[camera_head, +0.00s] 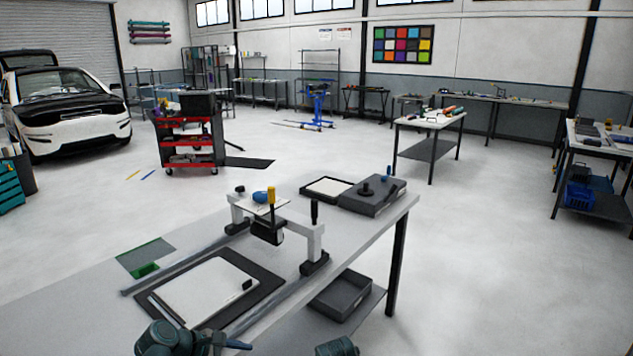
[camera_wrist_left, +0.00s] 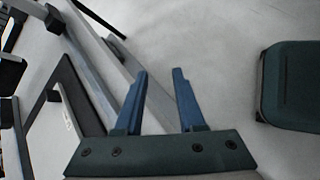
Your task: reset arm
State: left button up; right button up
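My left gripper (camera_wrist_left: 160,76) shows in the left wrist view with its two blue fingers apart and nothing between them. It hangs over the pale floor beside the workbench frame. In the head view, teal arm parts of mine and a blue finger tip show at the bottom edge, near the front of the workbench (camera_head: 232,262). Another teal part of mine shows at the bottom, right of centre. My right gripper's fingers are not seen.
On the workbench are a white panel on a dark mat (camera_head: 265,282), a white gantry frame (camera_head: 314,240) with a yellow-handled tool (camera_head: 271,195), a grey box (camera_head: 372,197) and a shallow tray (camera_head: 327,187). A grey bin (camera_head: 341,296) sits on the lower shelf. Floor beyond is open.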

pick_arm(q)
jog(key=s+d+f+m+g+y+p, duration=0.1)
jog(key=s+d+m+g+y+p, duration=0.1)
jog(key=m, duration=0.9)
jog(key=s+d+f+m+g+y+p, duration=0.1)
jog(key=s+d+m+g+y+p, duration=0.1)
jog(key=s+d+m+y, duration=0.5)
jog(key=s+d+m+g, duration=0.1)
jog(key=s+d+m, duration=0.1)
jog(key=s+m, duration=0.1)
jog(key=shift+d+f+m+g, duration=0.15)
jog(key=shift+f+m+g, duration=0.2)
jog(key=shift+m, duration=0.55)
jog(key=shift+s, duration=0.1)
jog(key=shift+o, duration=1)
jog(key=shift+r, duration=0.1)
